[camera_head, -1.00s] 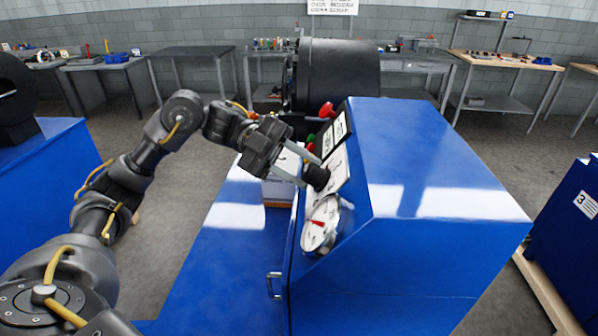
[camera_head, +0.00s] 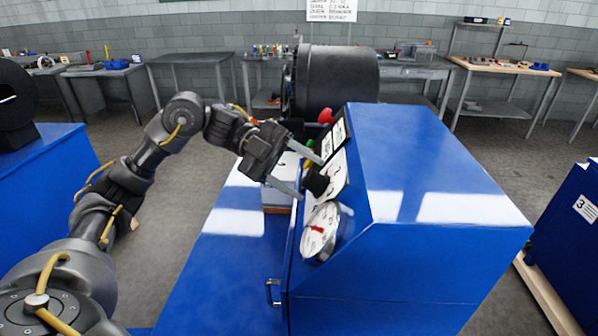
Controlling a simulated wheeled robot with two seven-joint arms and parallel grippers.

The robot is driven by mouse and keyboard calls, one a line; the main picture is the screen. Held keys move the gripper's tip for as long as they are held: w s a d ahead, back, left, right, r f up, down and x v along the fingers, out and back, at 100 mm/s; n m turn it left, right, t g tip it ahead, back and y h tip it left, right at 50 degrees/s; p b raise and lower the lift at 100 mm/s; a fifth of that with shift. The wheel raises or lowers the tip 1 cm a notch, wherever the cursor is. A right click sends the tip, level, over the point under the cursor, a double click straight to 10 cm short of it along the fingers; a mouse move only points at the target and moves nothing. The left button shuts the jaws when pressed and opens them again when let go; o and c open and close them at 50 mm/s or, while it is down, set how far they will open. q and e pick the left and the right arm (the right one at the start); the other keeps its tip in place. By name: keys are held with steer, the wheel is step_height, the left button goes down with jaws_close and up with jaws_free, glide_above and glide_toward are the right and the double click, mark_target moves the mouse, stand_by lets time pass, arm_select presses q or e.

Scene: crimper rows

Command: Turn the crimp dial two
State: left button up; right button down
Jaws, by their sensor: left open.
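The black crimp dial (camera_head: 317,183) sticks out of the white sloping panel of the blue crimper (camera_head: 440,180) in the middle. My left gripper (camera_head: 311,178) comes from the left with its two grey fingers spread, one above and one below the dial. The fingers look apart from the dial, and I cannot tell how far they reach along it. Any pointer mark on the dial is too small to make out. My right gripper is not in view.
A round white gauge with a red needle (camera_head: 320,230) sits just below the dial. A red mushroom button (camera_head: 327,113) is above the panel. Another blue machine marked 3 (camera_head: 570,240) stands at the right. Workbenches (camera_head: 510,65) line the back wall.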

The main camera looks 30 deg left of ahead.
arm_select(q)
steer(key=shift+a, duration=0.1)
steer(key=b+v, duration=0.2)
steer(key=v, duration=0.8)
steer(key=shift+a+b, duration=0.3)
steer(key=shift+a, duration=0.05)
steer(key=shift+r, duration=0.1)
